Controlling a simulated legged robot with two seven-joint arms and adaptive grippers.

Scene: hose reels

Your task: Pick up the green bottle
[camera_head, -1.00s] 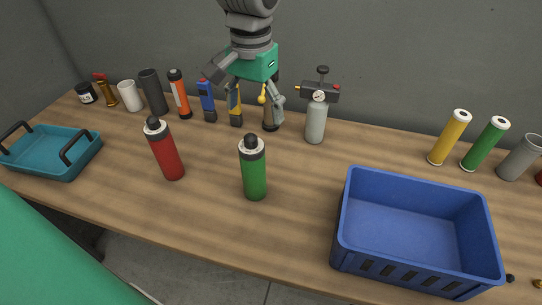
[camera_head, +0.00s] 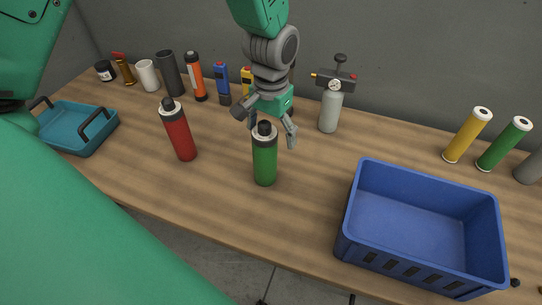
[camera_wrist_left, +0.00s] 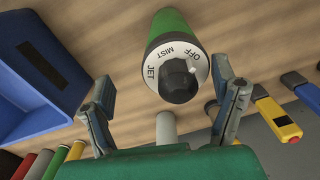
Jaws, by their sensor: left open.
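The green bottle (camera_head: 265,163), with a grey collar and black cap, stands upright on the wooden table in the head view. My left gripper (camera_head: 271,133) is open at its top, with a finger to each side of the cap in the picture. In the left wrist view, the green bottle (camera_wrist_left: 170,25) shows its cap end, marked JET, MIST and OFF, between the spread fingers of my left gripper (camera_wrist_left: 165,85). No finger clearly touches it. My right gripper is not in view.
A red bottle (camera_head: 179,133) stands to the left and a blue crate (camera_head: 350,215) to the right. Behind are a gauge canister (camera_head: 330,110) and several tools and tubes. A teal tray (camera_head: 75,143) lies at the far left. Bare table lies in front of the green bottle.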

